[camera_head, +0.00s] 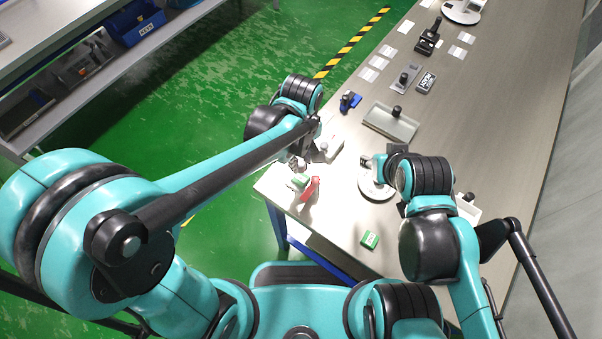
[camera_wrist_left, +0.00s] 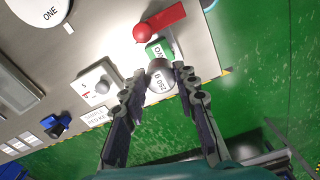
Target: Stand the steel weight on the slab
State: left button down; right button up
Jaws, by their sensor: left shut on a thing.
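The steel weight (camera_wrist_left: 160,77), a round metal piece marked 250 g, sits between the fingertips of my left gripper (camera_wrist_left: 153,82) in the left wrist view. That gripper is shut on it. In the head view my left gripper (camera_head: 300,163) is over the table's near left corner, and the weight there is small and partly hidden.
A green block (camera_wrist_left: 153,50) marked TWO and a red piece (camera_wrist_left: 165,18) lie near the weight. A white plate with a knob (camera_wrist_left: 85,88) is beside the left gripper. The white disc (camera_head: 370,190) and another green block (camera_head: 370,239) are to the right. Table edge is close.

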pick_arm(q)
notch_tip(320, 180, down, 2)
jog(key=shift+w+d+f+b, duration=0.1)
jog(key=shift+f+b, duration=0.15)
jog(key=shift+b, duration=0.05)
jog(key=shift+f+b, duration=0.75)
jog(key=shift+f, duration=1.15)
jog(key=shift+f, duration=0.1)
jog(key=c, duration=1.2)
grip_release()
jog(key=shift+o, duration=0.2)
